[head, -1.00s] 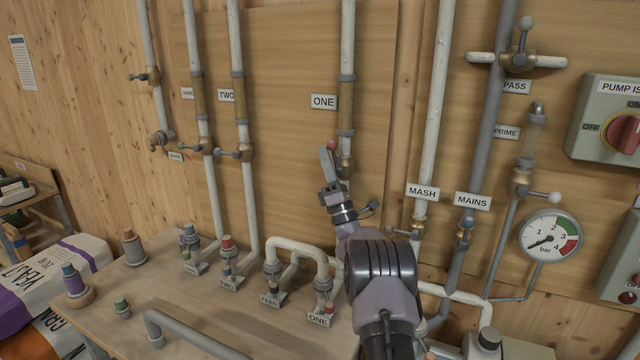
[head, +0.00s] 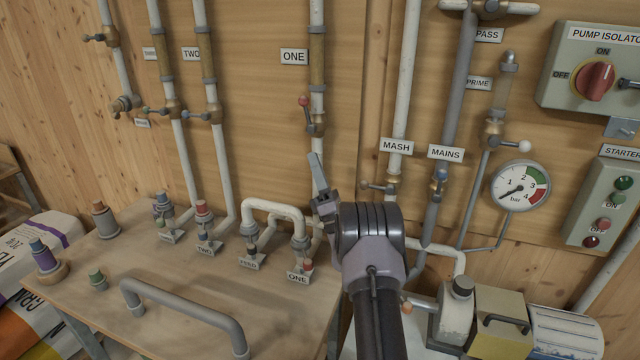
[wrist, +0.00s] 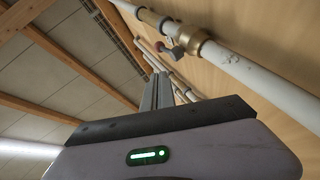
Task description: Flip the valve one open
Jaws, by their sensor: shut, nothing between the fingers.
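Valve one is the brass valve (head: 317,126) on the white pipe below the ONE label (head: 294,56). Its lever with a red knob (head: 304,101) points upward beside the pipe, leaning slightly left. My gripper (head: 316,160) is shut and empty, its fingertips just below the valve body and apart from the red knob. In the wrist view the shut fingers (wrist: 157,90) point up toward the brass valve (wrist: 191,44). The red knob (wrist: 178,53) shows just beyond the fingertips.
The levers of valve two (head: 212,117) and its left neighbour stick out left across their pipes. The MASH pipe (head: 404,90) stands to the right. Wall right of MAINS holds a gauge (head: 520,187).

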